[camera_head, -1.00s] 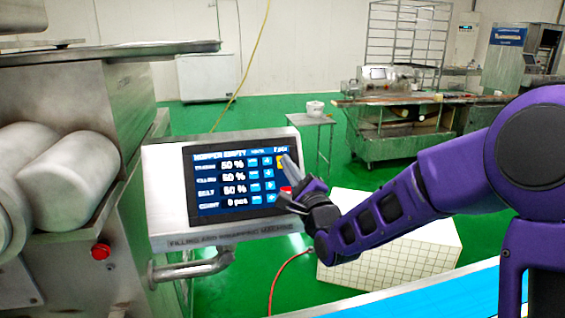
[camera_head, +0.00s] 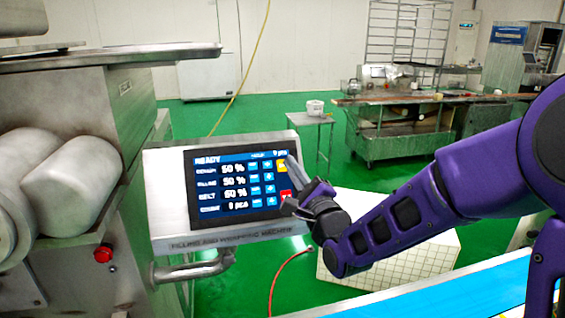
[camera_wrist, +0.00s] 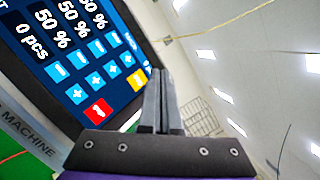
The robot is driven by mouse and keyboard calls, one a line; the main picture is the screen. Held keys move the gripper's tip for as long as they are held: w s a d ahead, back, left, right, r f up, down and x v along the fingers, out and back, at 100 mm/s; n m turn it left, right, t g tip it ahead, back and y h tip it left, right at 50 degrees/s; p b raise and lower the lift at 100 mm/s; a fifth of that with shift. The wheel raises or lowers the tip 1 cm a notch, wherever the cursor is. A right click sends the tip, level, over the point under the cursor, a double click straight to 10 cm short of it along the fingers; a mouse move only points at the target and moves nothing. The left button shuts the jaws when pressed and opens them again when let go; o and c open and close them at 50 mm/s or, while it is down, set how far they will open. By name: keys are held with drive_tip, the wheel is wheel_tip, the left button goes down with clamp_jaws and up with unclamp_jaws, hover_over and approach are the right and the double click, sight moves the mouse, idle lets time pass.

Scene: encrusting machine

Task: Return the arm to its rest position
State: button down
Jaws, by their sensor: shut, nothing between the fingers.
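My purple arm reaches in from the right in the head view. My gripper (camera_head: 290,180) is at the right side of the machine's touchscreen (camera_head: 230,184), in front of its yellow and red buttons. The wrist view shows my gripper (camera_wrist: 160,100) with its two fingers together and nothing between them. There the fingers overlap the edge of the yellow button (camera_wrist: 137,79); the red button (camera_wrist: 98,110) lies to their left. Whether the fingertips touch the screen I cannot tell. The screen reads "READY", with several rows of values at 50 or 60 % and a count of 0 pcs.
The steel encrusting machine (camera_head: 125,100) with white rollers stands at left, with a red knob (camera_head: 103,254) below. A blue conveyor belt (camera_head: 450,300) runs along the lower right. A small table (camera_head: 312,121) and a steel workbench (camera_head: 400,145) stand behind. Green floor lies between.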

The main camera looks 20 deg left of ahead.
drive_tip(key=shift+s+d+r, duration=0.4)
drive_tip(key=shift+s+r, duration=0.05)
drive_tip(key=shift+s, duration=0.2)
